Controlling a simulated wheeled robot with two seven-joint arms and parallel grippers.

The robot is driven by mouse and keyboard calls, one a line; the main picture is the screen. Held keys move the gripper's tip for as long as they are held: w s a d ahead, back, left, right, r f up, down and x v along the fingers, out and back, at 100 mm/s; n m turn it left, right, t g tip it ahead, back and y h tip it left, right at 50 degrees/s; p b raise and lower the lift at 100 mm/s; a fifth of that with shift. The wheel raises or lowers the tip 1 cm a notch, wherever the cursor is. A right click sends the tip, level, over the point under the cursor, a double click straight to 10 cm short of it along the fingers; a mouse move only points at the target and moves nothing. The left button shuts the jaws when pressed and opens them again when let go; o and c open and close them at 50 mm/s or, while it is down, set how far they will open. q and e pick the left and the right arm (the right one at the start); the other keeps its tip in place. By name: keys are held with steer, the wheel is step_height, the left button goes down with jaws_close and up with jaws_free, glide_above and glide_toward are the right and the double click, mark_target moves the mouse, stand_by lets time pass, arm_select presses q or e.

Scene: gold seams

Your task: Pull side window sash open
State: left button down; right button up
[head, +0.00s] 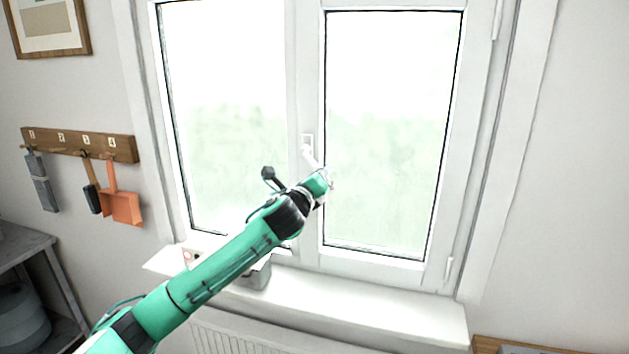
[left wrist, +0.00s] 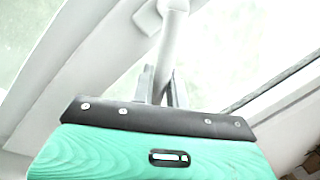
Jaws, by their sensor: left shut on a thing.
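The right window sash (head: 312,225) has a white frame around a bright pane and looks flush with the window frame. In the left wrist view, the handle (left wrist: 173,42) runs down between the fingers of my left gripper (left wrist: 160,88). My left gripper (head: 328,181) is shut on the lower end of the handle; its fingertips are partly hidden by the green wrist in the head view. My right gripper is not in view.
A white sill (head: 370,312) runs below the window, with a grey container (head: 258,274) on it, partly behind my left arm. A hook rack (head: 78,144) with an orange dustpan (head: 121,208) hangs at left. A grey shelf (head: 25,240) stands below it.

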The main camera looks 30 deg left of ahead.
arm_select(q)
steer(key=n, duration=0.1)
steer(key=d+r+n, duration=0.1)
steer(key=n, duration=0.1)
steer(key=shift+w+d+r+y, duration=0.15)
steer(key=shift+r+y, duration=0.05)
steer(key=shift+y, duration=0.2)
steer(key=n, duration=0.1)
steer(key=r+n, duration=0.1)
steer(key=shift+d+n+y, duration=0.25)
steer(key=shift+n+y, duration=0.05)
steer(key=shift+y, duration=0.1)
steer(key=n, duration=0.1)
steer(key=r+n, duration=0.1)
steer(key=n, duration=0.1)
steer(key=shift+w+d+r+y, duration=0.15)
steer(key=shift+d+r+y, duration=0.1)
steer(key=shift+r+y, duration=0.05)
steer(key=shift+r+n+y+b, duration=0.3)
steer(key=shift+r+n+y, duration=0.15)
steer(key=shift+n, duration=0.65)
